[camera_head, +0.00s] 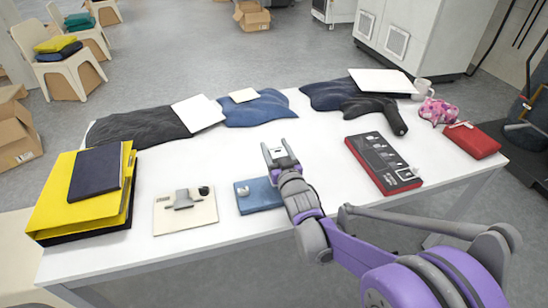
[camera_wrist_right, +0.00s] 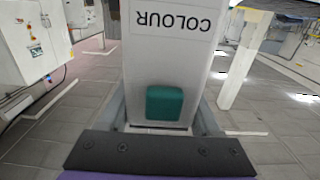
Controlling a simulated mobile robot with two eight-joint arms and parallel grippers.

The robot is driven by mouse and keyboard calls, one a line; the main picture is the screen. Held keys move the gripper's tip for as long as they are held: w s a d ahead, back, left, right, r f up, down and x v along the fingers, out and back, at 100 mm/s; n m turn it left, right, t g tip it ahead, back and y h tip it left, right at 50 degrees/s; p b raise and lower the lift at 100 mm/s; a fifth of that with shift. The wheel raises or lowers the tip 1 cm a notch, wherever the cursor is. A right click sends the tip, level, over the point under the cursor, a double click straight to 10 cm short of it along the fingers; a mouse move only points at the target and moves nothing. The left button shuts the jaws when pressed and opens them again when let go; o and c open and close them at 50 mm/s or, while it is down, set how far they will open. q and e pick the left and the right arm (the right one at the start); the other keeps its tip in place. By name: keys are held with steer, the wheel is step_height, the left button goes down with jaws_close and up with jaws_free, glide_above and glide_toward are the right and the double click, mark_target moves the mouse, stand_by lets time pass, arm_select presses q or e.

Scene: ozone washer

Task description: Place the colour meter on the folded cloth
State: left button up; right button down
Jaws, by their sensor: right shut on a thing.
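My right gripper (camera_head: 280,154) is over the middle of the table, shut on the colour meter. In the right wrist view the colour meter (camera_wrist_right: 172,55) is a pale grey body with the word COLOUR upside down and a green button, held between the fingers. In the head view little of it can be made out. A flat blue piece (camera_head: 257,199), perhaps the folded cloth, lies below and left of the gripper in the picture, with a small silvery thing on it. Rumpled blue (camera_head: 266,112) and dark cloths (camera_head: 128,128) lie along the far edge. My left gripper is out of view.
A cream board (camera_head: 172,222) with a metal fitting lies left of the blue piece. A red-edged device (camera_head: 383,162), a red case (camera_head: 471,139) and a mug (camera_head: 422,88) are on the right. The table's middle is mostly bare.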

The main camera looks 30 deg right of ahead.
steer(key=shift+f+b, duration=0.3)
steer(key=shift+f, duration=1.1)
steer(key=shift+f, duration=0.1)
steer(key=shift+c, duration=0.4)
jaws_free()
